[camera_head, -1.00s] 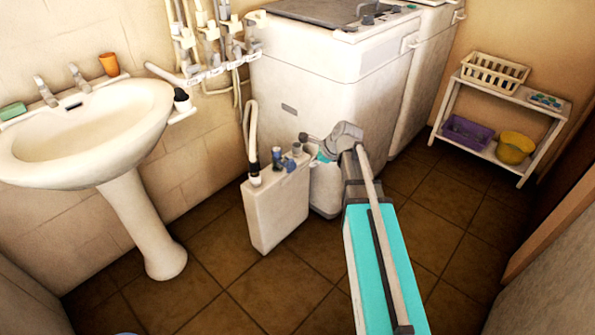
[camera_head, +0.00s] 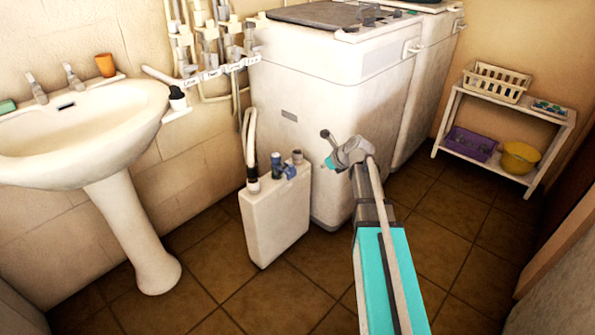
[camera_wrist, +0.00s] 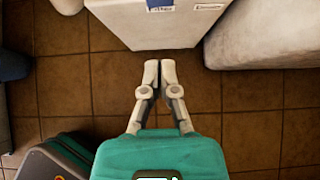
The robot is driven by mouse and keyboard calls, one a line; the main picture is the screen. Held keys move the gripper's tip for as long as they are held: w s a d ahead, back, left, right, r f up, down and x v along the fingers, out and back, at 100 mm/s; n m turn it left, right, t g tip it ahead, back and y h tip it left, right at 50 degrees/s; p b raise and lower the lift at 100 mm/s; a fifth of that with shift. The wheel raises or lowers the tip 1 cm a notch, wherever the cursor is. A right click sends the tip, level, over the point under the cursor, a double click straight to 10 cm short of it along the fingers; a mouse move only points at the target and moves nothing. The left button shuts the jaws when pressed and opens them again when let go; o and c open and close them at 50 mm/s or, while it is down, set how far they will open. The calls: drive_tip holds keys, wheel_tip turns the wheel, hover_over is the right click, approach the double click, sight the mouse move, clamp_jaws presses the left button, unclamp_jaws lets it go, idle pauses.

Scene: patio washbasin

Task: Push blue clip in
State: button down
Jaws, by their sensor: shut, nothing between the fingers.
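The blue clip (camera_head: 289,169) sits on top of a slim white box (camera_head: 275,220) that stands on the floor, between a dark blue cap (camera_head: 277,164) and a grey-brown one. In the wrist view the white box (camera_wrist: 150,30) is at the top, with a blue piece (camera_wrist: 160,4) cut off by the frame edge; I cannot tell if it is the clip. My gripper (camera_wrist: 159,74) is shut and empty, with its fingertips below the box edge in that picture. In the head view its teal body (camera_head: 329,162) is right of the clip, apart from it; the fingers are not clear there.
A large white machine (camera_head: 335,100) stands right behind the box. A sink (camera_head: 75,135) on a pedestal is at left. A white hose (camera_head: 250,140) rises from the box. A rack (camera_head: 500,115) stands at back right. Tiled floor (camera_head: 220,260) is open in front.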

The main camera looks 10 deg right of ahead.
sight(293, 170)
drive_tip(key=shift+w+f, duration=0.1)
drive_tip(key=b+x, duration=0.2)
drive_tip(key=x, duration=0.1)
drive_tip(key=r+b+x, duration=0.1)
drive_tip(key=b+x, duration=0.1)
drive_tip(key=x, duration=0.2)
drive_tip(key=w+b+x, duration=0.1)
drive_tip(key=b+x, duration=0.2)
drive_tip(key=x, duration=0.1)
drive_tip(key=shift+w+a, duration=0.2)
drive_tip(key=shift+a, duration=0.3)
drive_tip(key=shift+w+a, duration=0.5)
drive_tip(key=shift+w, duration=0.1)
drive_tip(key=shift+w+a, duration=0.6)
drive_tip(key=shift+w, duration=0.25)
drive_tip(key=shift+w+a, duration=0.65)
drive_tip(key=shift+w, duration=0.2)
